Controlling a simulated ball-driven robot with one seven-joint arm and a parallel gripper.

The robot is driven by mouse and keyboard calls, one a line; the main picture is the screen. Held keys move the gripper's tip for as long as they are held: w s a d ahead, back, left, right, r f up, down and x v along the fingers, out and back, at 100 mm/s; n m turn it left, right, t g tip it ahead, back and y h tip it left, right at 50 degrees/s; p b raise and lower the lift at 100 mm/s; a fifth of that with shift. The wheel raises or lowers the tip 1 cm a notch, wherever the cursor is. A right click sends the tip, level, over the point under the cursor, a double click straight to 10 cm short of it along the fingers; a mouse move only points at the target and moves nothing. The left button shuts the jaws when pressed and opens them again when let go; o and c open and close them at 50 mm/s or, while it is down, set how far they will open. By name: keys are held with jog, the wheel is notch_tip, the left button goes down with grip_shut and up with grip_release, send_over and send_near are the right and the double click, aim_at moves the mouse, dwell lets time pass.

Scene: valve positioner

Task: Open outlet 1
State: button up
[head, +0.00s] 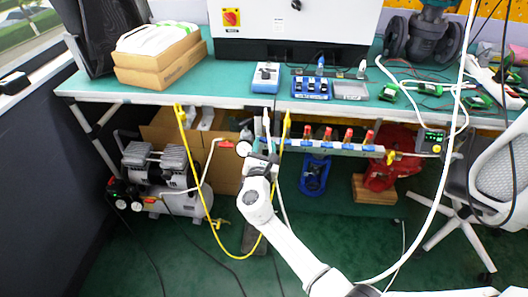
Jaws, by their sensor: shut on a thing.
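A valve manifold (335,147) runs below the front edge of the bench, with several red-handled valves (348,135) along it. Their handles stand roughly upright. A yellow handle (287,122) stands upright near the left end, and another yellow handle (390,157) is at the right end. My gripper (265,127) is at the left end of the manifold, just left of the upright yellow handle. It points up toward the bench edge and is shut on a small part, seemingly a valve handle, mostly hidden by the fingers. I cannot read any outlet number.
A round gauge (243,148) and a red lever (225,144) sit just left of my gripper. A yellow hose (203,190) and white hoses hang nearby. The green bench (220,87) overhangs the manifold. A compressor (155,170) stands below left, a chair (495,170) right.

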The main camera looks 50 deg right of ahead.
jog(key=m+b, duration=0.7)
jog(key=shift+f, duration=0.3)
jog(key=m+b, duration=0.5)
jog(key=shift+m, duration=0.3)
jog(key=shift+s+r+m+b, duration=0.1)
jog(key=shift+r+m+b, duration=0.05)
jog(key=shift+m+b, duration=1.1)
jog(key=o, duration=0.8)
jog(key=p+v, duration=0.2)
jog(key=v, duration=0.8)
jog(key=shift+s+a, duration=0.25)
jog(key=shift+a, duration=0.05)
